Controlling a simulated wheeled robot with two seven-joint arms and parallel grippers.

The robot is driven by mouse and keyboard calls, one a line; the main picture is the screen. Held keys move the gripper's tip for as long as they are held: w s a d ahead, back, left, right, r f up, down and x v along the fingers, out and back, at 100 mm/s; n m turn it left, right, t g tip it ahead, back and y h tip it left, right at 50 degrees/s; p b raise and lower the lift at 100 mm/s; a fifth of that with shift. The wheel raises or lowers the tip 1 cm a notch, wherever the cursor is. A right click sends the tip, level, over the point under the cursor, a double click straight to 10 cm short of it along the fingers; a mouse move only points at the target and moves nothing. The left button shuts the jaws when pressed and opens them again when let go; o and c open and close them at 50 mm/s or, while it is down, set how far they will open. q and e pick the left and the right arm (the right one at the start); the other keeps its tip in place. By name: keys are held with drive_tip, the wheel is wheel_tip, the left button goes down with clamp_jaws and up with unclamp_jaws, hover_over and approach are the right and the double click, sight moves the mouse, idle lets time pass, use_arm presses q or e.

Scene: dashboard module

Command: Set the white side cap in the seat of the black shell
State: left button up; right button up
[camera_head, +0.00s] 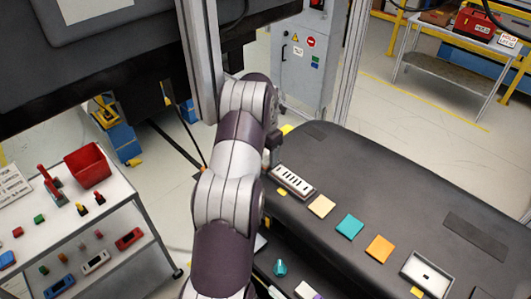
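The black shell (345,165) is a long dark dashboard body running from the middle to the lower right. A white slotted piece (292,181) lies at its left end, and a white-rimmed grey piece (427,273) lies at its right. I cannot tell which white piece is the side cap, or where its seat is. My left gripper (271,158) is small and partly hidden behind my arm, close to the shell's left end by the slotted piece. Its fingers and anything between them are not clear. My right gripper is out of view.
Cream (321,206), teal (349,226) and orange (379,248) squares lie along the shell. A teal knob (280,268) and a white part (307,290) sit below its front edge. A cart with a red bin (88,165) stands left. A grey cabinet (302,65) stands behind.

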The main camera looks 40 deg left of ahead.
use_arm(q)
drive_tip(key=o, duration=0.5)
drive_tip(key=shift+a+f, duration=0.1)
drive_tip(key=shift+a, duration=0.05)
